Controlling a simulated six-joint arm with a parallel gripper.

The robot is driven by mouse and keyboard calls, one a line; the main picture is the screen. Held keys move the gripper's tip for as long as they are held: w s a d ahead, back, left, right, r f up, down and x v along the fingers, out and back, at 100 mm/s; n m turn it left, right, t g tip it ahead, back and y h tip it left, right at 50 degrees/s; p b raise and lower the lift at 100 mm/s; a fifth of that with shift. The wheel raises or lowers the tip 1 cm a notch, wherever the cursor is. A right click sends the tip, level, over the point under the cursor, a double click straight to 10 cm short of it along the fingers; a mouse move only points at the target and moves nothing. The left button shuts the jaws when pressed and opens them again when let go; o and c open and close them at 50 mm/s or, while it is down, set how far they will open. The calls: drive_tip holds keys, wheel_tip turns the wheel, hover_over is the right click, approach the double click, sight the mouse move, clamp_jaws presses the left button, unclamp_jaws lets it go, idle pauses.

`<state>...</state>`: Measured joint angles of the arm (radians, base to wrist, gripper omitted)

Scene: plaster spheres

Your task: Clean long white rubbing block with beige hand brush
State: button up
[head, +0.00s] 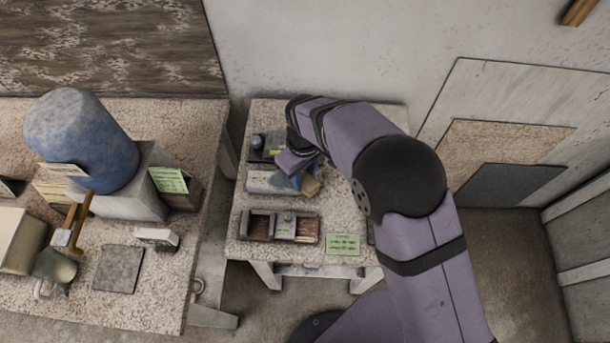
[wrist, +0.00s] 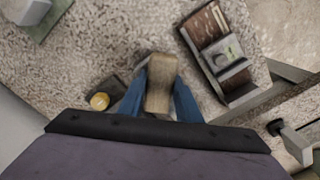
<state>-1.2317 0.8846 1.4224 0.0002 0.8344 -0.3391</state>
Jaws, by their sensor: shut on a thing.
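My gripper (wrist: 160,92) has two blue fingers, shut on a beige, wood-coloured piece (wrist: 158,84) that looks like the hand brush. In the head view the beige piece (head: 311,186) is over the small speckled table; its bristles cannot be made out. A long pale block or box (head: 262,181) lies just left of the gripper in the head view, partly hidden by it. A small white block (head: 157,236) with a dark underside lies on the left bench. I cannot tell which of these is the long white rubbing block.
A brown compartment tray (head: 251,225) sits near the small table's front; it also shows in the wrist view (wrist: 201,24). A green card (head: 343,244) lies beside it. A dark item with a yellow knob (wrist: 100,101) is left of the fingers. The left bench (head: 150,295) is cluttered.

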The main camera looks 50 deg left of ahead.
drive_tip(key=shift+a, duration=0.95)
drive_tip(key=shift+a, duration=1.1)
drive_tip(key=shift+d+r, duration=0.1)
drive_tip(key=shift+d+r, duration=0.35)
drive_tip(key=shift+d, duration=0.05)
drive_tip(key=shift+d+r+p, duration=0.3)
drive_tip(key=shift+d+p, duration=0.1)
drive_tip(key=shift+d, duration=0.25)
drive_tip(key=shift+r+p, duration=0.85)
drive_tip(key=shift+r, duration=0.4)
